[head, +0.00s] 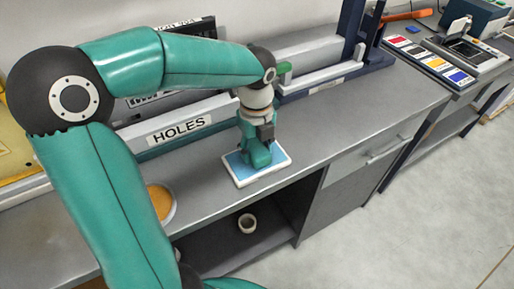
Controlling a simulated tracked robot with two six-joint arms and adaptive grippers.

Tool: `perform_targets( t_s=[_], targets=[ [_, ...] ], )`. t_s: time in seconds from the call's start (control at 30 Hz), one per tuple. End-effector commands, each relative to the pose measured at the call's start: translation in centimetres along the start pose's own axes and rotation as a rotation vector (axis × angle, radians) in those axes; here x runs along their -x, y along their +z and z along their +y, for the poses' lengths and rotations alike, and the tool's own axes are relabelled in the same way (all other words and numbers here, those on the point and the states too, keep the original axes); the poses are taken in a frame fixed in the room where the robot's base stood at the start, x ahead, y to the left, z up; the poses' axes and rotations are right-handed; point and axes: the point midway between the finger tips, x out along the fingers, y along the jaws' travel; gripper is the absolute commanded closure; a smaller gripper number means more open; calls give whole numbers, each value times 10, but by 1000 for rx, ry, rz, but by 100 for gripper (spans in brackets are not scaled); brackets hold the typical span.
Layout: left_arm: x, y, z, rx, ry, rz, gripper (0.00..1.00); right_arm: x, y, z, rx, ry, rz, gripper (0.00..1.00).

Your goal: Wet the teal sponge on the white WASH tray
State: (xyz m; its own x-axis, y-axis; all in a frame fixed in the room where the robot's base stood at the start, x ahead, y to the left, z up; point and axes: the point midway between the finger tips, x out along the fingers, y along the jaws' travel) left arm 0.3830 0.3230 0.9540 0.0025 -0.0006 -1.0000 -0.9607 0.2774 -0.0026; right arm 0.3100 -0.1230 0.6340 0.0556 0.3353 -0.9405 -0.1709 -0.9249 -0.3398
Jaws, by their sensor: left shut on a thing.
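The white WASH tray (233,180) lies on the grey bench top near its front edge, with a blue surface inside its white rim. My left gripper (261,158) points down over the tray and is shut on the teal sponge (257,160). The sponge is low over the blue surface, and I cannot tell whether it touches it. The fingers and the sponge are partly merged in colour, and the sponge's far side is hidden. My right gripper is not in view.
A rail labelled HOLES (180,131) stands behind the tray. A round dish with orange contents (160,200) is left of it, partly behind my arm. Bench top right of the tray is clear.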

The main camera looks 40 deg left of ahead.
Motion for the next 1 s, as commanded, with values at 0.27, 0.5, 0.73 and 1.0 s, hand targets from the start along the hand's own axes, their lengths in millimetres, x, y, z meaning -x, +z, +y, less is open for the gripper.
perform_targets(
  t_s=[0.27, 0.5, 0.73, 1.0],
  targets=[
    [18, 0, 0, 0, 3, 1, 79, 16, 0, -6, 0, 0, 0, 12],
    [38, 0, 0, 0, 2, 1, 79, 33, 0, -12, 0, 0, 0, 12],
    [57, 0, 0, 0, 1, 1, 79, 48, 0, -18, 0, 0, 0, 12],
    [70, 0, 0, 0, 1, 1, 79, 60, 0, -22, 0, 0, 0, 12]
  ],
)
